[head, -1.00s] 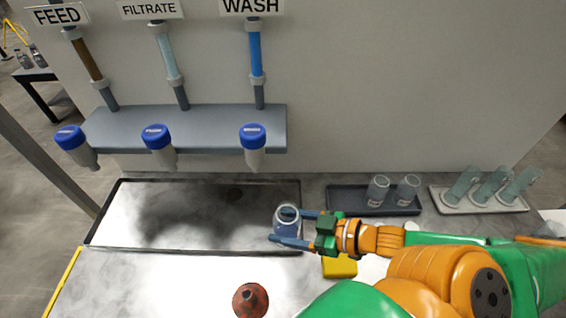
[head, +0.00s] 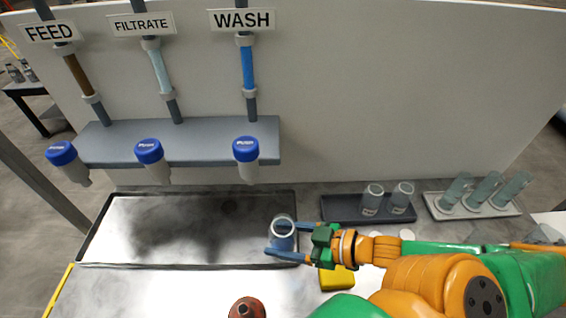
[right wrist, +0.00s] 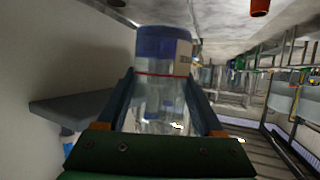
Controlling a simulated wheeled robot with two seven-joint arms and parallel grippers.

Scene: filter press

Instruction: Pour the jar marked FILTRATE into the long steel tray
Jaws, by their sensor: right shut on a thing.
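My right gripper (head: 287,240) is shut on a clear glass jar (head: 282,234), its fingers on either side. The jar stands roughly upright over the right end of the long steel tray (head: 150,230). In the right wrist view, which looks upside down, the jar (right wrist: 160,95) has a blue band at its base end, a red line around it and a pale label at one side. I cannot read that label. The wet-looking tray has dark patches and a dark rim. A FILTRATE sign (head: 141,23) hangs above a pale blue tube. My left gripper is out of view.
A dark tray (head: 340,208) with two jars and a white tray (head: 445,212) with glass cylinders stand right. A yellow block (head: 337,278) and a red pot (head: 247,308) are in front.

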